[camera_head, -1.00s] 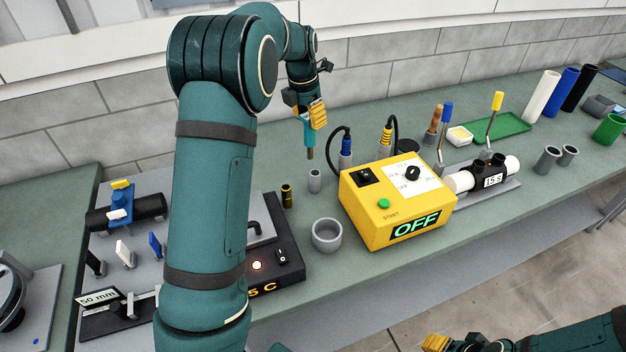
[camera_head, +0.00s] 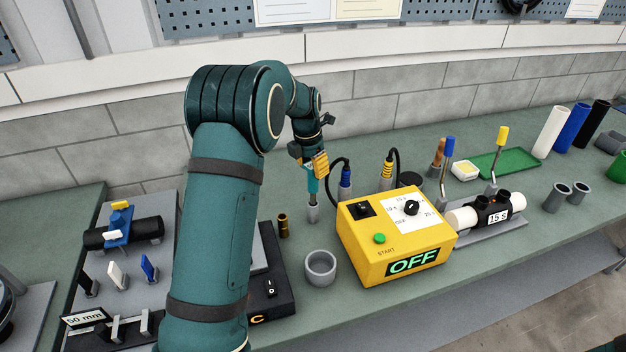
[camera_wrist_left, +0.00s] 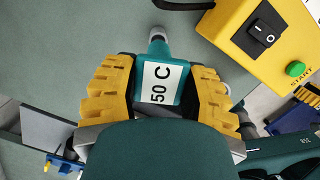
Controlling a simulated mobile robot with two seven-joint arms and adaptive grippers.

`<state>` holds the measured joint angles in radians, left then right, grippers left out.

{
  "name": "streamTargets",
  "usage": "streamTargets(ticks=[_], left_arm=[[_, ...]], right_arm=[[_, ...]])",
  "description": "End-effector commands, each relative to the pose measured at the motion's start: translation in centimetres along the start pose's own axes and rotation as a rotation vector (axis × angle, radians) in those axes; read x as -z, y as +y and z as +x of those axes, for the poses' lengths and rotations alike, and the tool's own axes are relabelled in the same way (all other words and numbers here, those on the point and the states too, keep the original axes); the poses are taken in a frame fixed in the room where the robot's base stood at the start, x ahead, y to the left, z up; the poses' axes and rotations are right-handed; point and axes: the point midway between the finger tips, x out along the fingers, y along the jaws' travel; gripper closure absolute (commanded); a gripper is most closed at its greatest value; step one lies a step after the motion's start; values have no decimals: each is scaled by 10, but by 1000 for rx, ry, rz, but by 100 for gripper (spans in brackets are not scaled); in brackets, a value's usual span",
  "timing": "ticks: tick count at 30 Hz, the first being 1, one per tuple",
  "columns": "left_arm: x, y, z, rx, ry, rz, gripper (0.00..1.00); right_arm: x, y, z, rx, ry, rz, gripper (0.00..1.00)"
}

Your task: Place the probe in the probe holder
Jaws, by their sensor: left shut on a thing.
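The probe (camera_head: 313,186) is a teal piece; in the left wrist view the probe (camera_wrist_left: 158,70) bears a "50 C" label. My left gripper (camera_head: 308,162) is shut on it, its yellow fingers on both sides of the label. The probe points down and looks upright. Its lower end meets the top of the small grey cylindrical probe holder (camera_head: 313,213) on the bench. How deep it sits inside cannot be told. In the left wrist view the grey holder (camera_wrist_left: 157,34) shows just past the probe's end.
A yellow control box (camera_head: 366,240) reading OFF stands close to the right, with cabled plugs behind it. A brass cylinder (camera_head: 283,225) and a grey cup (camera_head: 320,268) stand nearby. A black switch unit (camera_head: 272,290) is partly hidden by my arm.

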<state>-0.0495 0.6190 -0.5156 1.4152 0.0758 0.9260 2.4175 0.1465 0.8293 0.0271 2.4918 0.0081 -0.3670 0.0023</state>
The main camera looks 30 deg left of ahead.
Motion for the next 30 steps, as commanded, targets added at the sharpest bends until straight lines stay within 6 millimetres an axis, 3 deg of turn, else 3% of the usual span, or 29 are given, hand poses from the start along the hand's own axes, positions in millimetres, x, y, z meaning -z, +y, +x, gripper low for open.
streamTargets(ticks=[6, 20, 21, 23, 30], left_arm=[[6, 0, 33, 2, 2, -1, 92], [6, 0, 40, 1, 1, 0, 92], [6, 0, 40, 1, 1, 0, 45], [6, 0, 40, 1, 1, 0, 27], [6, 0, 40, 1, 1, 0, 27]], right_arm=[[0, 1, 3, -1, 0, 0, 53], [0, 1, 4, -1, 0, 0, 53], [0, 1, 4, -1, 0, 0, 53], [0, 1, 3, -1, 0, 0, 53], [0, 1, 3, -1, 0, 0, 53]])
